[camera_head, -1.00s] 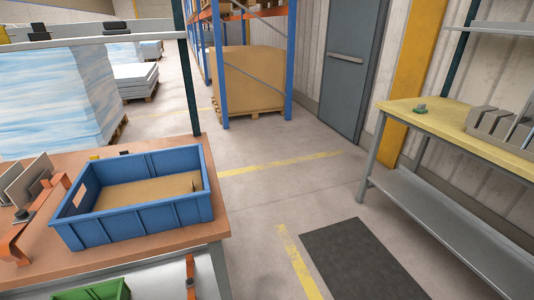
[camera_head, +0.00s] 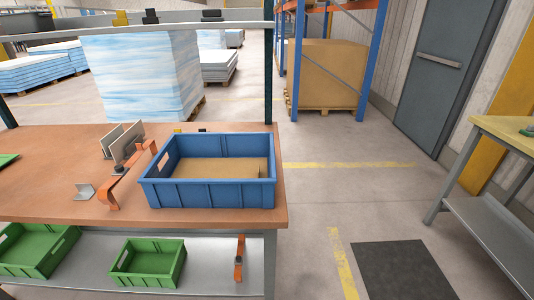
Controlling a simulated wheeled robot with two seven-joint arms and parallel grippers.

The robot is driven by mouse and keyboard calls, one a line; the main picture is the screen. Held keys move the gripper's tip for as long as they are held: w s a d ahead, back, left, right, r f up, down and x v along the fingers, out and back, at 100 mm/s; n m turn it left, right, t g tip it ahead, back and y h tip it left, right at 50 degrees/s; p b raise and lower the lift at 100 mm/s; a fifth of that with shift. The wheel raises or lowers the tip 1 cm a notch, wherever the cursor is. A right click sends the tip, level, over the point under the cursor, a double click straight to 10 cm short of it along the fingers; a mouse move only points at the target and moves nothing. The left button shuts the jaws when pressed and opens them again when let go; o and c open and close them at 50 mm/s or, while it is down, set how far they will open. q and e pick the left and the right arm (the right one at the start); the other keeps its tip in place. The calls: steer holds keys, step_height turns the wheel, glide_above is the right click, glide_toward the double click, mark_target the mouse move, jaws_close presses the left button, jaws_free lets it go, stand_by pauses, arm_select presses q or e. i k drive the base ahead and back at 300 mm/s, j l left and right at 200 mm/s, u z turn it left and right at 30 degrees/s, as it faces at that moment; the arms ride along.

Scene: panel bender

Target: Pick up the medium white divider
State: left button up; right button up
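No thing that I can surely call the medium white divider shows. Two upright pale plates (camera_head: 124,142) stand side by side on the brown workbench (camera_head: 50,165), left of the blue crate (camera_head: 210,194). I cannot tell whether either plate is a divider. The blue crate sits near the bench's right end, with a brown flat piece on its floor. Neither of my grippers is in view.
An orange bracket (camera_head: 109,192) and a small grey angle piece (camera_head: 84,191) lie beside the crate. Green bins (camera_head: 148,262) stand on the lower shelf. A yellow-topped table (camera_head: 508,131) stands at right, with clear floor between, partly covered by a dark mat (camera_head: 404,270).

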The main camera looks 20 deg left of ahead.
mark_target(118, 150)
steer(key=u, duration=1.7)
